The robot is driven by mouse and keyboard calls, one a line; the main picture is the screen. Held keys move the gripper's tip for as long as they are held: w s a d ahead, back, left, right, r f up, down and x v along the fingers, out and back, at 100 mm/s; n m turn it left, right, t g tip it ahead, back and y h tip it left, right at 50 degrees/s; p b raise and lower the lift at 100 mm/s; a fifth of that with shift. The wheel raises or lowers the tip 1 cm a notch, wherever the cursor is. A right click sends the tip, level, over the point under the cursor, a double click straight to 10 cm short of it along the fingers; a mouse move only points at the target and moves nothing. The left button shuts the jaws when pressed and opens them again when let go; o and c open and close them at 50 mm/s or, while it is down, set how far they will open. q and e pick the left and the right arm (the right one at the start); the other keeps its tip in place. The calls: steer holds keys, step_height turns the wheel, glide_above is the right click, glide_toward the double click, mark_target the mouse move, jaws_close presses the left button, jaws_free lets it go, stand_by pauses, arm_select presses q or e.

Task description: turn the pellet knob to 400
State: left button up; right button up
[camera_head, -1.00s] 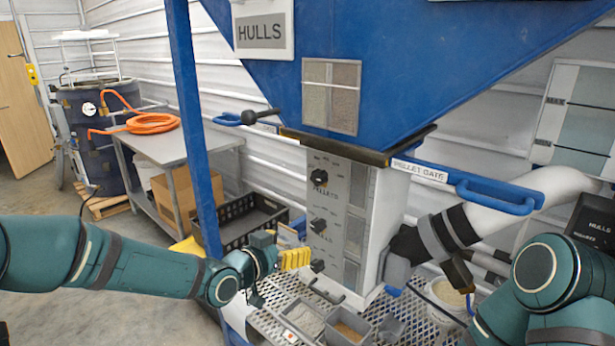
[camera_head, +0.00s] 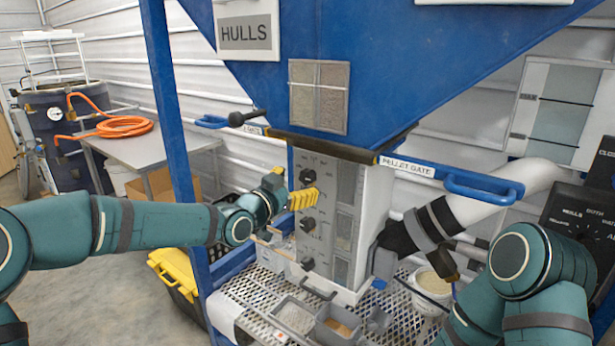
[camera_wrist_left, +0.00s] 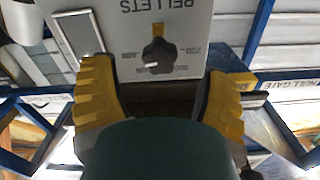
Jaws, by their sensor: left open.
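The pellet knob (camera_head: 307,176) is a black knob at the top of the light grey control panel (camera_head: 327,222). In the left wrist view the knob (camera_wrist_left: 159,54) appears upside down under the word PELLETS, with small numbers around it. A white mark shows on it; I cannot tell which number it points to. My left gripper (camera_head: 303,199) is in front of the panel, just below the pellet knob in the head view. Its yellow fingers are open, one on each side of the knob in the wrist view (camera_wrist_left: 161,88), apparently short of it. My right gripper is out of view.
Two more black knobs, the middle one (camera_head: 308,224) and the lower one (camera_head: 308,264), sit below on the panel. The blue pellet gate handle (camera_head: 483,190) juts out at right. A blue post (camera_head: 170,110) stands left, and small bins (camera_head: 337,325) sit on the mesh shelf.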

mark_target(304, 179)
arm_select(q)
steer(key=shift+x, duration=2.35)
steer(key=c, duration=1.2)
